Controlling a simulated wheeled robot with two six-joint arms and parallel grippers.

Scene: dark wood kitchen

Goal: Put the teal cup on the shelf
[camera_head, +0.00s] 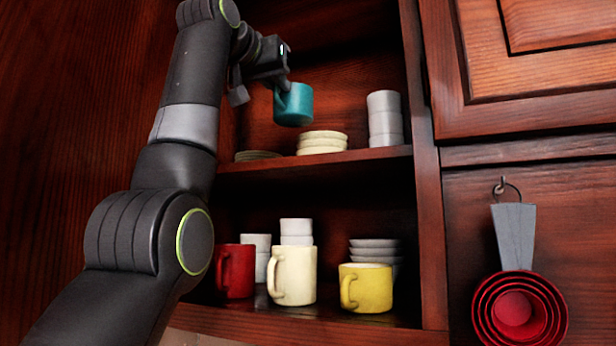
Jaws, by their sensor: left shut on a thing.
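The teal cup (296,105) hangs in the air in the upper compartment of the open cabinet, a little tilted. My left gripper (277,84) is shut on its left side, where the handle would be; the exact grip is partly hidden. The cup appears above and in front of a stack of cream plates (322,142) on the upper shelf (360,156). I cannot tell how far back it is. My right gripper is not in view.
Stacked white cups (385,119) stand right on the upper shelf, with low plates (257,155) left. Below are a red mug (236,271), a cream mug (295,275), a yellow mug (366,288) and white bowls (374,245). Red measuring cups (519,308) hang right.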

